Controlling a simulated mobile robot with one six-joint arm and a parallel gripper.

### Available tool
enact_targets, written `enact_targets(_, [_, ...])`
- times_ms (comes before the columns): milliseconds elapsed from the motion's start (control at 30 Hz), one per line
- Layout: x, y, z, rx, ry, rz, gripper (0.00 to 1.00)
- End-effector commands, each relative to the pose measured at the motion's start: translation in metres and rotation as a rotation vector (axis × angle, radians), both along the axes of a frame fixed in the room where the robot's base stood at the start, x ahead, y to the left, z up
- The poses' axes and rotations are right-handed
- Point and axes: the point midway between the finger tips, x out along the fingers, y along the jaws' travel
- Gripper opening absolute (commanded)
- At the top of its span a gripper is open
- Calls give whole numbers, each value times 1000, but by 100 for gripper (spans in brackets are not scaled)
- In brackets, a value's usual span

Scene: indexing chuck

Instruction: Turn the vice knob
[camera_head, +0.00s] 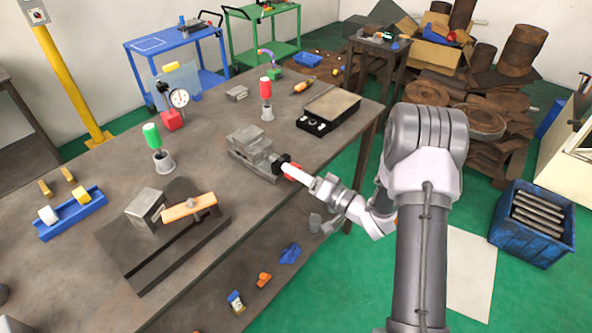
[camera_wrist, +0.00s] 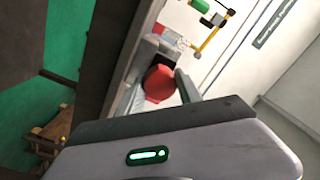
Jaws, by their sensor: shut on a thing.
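The grey vice (camera_head: 252,148) stands on the table near its right edge. Its knob (camera_head: 290,170) is red and sits on a black part at the vice's end facing my arm. My gripper (camera_head: 295,173) reaches in from the right and is shut on the knob. In the wrist view the red knob (camera_wrist: 159,84) lies between the two fingers of my gripper (camera_wrist: 160,92). The fingers hide part of the knob's sides. The knob's turn angle cannot be made out.
The brown table (camera_head: 110,205) also holds a black box (camera_head: 312,124), a red-handled tool (camera_head: 266,92), a green-handled tool (camera_head: 152,135), a dial gauge (camera_head: 179,98) and a dark fixture with an orange bar (camera_head: 189,208). Free tabletop lies left of the vice.

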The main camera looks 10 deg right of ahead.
Motion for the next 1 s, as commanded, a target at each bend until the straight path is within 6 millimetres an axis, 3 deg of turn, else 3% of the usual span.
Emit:
enact_targets(400, [0,0,0,137,99,0,1])
enact_targets(967, [0,0,0,155,113,0,1])
enact_targets(1000, [0,0,0,155,113,0,49])
